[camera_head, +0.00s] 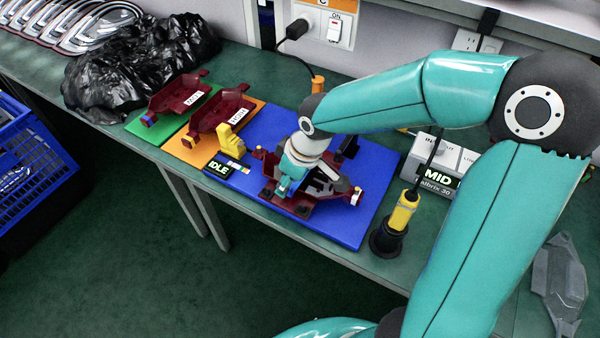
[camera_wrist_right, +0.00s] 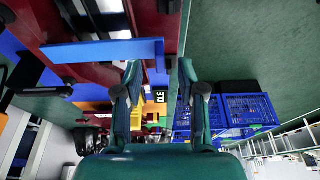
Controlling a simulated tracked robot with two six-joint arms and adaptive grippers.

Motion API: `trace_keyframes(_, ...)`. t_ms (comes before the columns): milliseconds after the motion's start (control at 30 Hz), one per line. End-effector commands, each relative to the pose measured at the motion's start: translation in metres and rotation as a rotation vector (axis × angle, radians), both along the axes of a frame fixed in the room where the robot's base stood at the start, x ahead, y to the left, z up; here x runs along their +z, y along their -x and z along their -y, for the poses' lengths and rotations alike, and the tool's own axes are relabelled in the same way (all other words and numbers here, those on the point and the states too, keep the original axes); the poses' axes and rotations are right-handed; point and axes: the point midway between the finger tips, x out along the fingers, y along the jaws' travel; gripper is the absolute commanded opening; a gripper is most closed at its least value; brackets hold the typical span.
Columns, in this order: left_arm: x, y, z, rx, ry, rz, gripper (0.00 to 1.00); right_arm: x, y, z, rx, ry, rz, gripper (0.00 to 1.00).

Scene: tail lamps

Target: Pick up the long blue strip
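The long blue strip (camera_wrist_right: 100,50) runs across the upper left of the right wrist view, in front of a dark red lamp housing (camera_wrist_right: 85,25). My right gripper (camera_wrist_right: 160,72) has its two fingers apart with nothing between them. The strip's right end lies just ahead of the fingertips, overlapping the left finger's tip in the picture; I cannot tell whether they touch. In the head view my right gripper (camera_head: 288,183) points down over the dark red housing (camera_head: 325,190) on the blue mat (camera_head: 345,235). It hides part of the housing. My left gripper is out of view.
Two more red housings lie on a green mat (camera_head: 147,128) and an orange mat (camera_head: 185,152) to the left. A black bag (camera_head: 140,65) is behind them. A yellow-handled tool (camera_head: 403,212) stands right of the blue mat. Blue crates (camera_head: 35,160) stand left of the table.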

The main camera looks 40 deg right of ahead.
Motion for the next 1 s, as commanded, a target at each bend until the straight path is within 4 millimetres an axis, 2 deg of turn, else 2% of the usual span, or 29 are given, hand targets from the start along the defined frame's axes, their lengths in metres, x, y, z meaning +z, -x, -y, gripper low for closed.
trace_keyframes(133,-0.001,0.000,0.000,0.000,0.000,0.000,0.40,-0.016,-0.004,-0.002,-0.001,0.000,-0.002,0.40)
trace_keyframes(400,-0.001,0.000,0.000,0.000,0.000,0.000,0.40,-0.018,-0.006,-0.002,0.000,0.000,0.001,0.40)
trace_keyframes(633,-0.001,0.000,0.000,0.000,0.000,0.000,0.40,-0.018,-0.006,-0.002,0.000,0.000,0.001,0.01)
trace_keyframes(1000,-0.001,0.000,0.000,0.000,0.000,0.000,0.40,-0.017,-0.006,-0.002,-0.001,0.000,0.001,0.00)
